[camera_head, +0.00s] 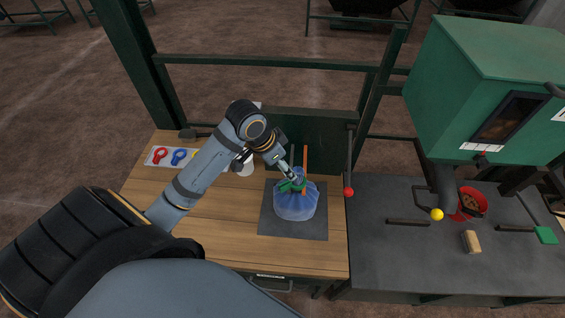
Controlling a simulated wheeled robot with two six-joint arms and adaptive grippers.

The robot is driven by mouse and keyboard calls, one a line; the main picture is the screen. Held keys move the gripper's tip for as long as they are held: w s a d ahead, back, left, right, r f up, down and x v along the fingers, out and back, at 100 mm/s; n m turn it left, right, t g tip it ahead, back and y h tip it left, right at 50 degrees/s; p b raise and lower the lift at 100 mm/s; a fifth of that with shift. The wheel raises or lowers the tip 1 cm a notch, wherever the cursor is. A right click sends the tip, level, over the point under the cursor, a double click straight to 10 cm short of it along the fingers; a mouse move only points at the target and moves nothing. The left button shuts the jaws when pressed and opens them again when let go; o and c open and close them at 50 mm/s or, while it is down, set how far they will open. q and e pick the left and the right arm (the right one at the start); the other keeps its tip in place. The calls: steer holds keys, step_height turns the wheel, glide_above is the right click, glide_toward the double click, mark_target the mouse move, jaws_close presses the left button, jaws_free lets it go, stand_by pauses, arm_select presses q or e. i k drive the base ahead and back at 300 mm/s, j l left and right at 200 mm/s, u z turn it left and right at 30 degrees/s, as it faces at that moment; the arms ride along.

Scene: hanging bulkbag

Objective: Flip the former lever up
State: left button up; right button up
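A dark lever with a red ball end (348,191) hangs down at the right edge of the wooden table, its ball at the bottom. Another lever with a yellow ball (437,214) is below the green machine (490,85). I cannot tell by sight which is the former lever. My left gripper (292,182) is at the gathered neck of a translucent blue bag (296,205), left of the red ball and apart from it. The fingers are small and overlap green parts at the neck, so their opening is unclear. My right gripper is out of view.
The bag stands on a dark mat (265,222) on the wooden table (225,235). Coloured clips lie on a white strip (168,157) at the left. A grey bench (385,262) on the right holds a red bucket (459,217), a brush (472,241) and tools.

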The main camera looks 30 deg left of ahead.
mark_target(348, 192)
steer(key=k+l, duration=0.7)
steer(key=k, duration=0.2)
